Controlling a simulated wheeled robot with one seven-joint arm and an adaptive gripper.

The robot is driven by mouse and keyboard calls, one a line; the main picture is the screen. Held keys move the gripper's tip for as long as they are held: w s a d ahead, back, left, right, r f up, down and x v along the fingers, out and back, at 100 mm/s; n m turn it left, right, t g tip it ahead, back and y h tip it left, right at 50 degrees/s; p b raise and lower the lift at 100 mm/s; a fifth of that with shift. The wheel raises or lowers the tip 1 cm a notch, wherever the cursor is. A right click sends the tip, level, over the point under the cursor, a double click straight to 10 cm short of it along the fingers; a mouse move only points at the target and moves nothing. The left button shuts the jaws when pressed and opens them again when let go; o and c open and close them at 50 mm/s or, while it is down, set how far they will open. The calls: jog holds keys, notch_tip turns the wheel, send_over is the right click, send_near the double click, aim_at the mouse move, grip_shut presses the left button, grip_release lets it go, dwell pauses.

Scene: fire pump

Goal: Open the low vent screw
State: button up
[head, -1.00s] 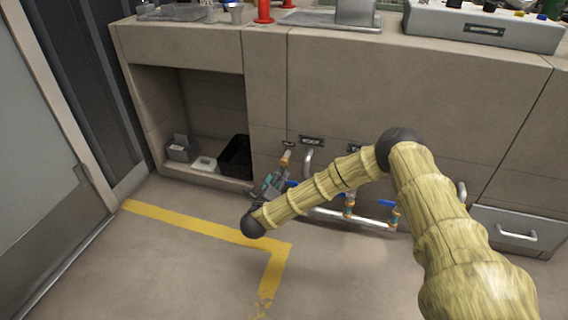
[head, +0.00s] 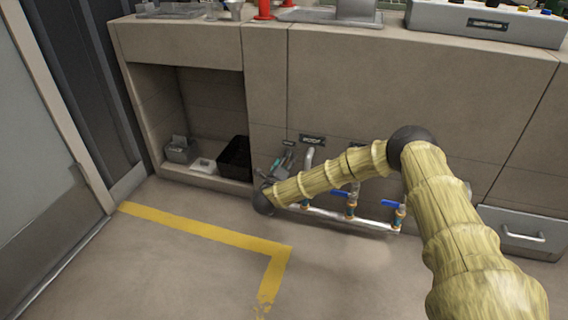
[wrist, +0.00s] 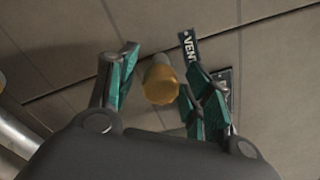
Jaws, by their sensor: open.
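The vent screw (wrist: 160,82) shows in the wrist view as a brass-coloured round knob, below and left of a dark label reading "VENT" (wrist: 188,46). My gripper (wrist: 163,88) has its two green-padded fingers apart, one on each side of the knob. I cannot tell whether either finger touches it. In the head view my gripper (head: 283,160) is low at the cabinet front, left of the pipes, and the screw is hidden behind it.
Silver pipework with blue-handled valves (head: 345,194) runs low along the cabinet, just right of my gripper. A black bin (head: 236,157) stands in the open bay to the left. The floor in front, with a yellow line (head: 190,227), is clear.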

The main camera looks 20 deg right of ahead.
jog(key=c, duration=1)
jog(key=shift+c, duration=0.2)
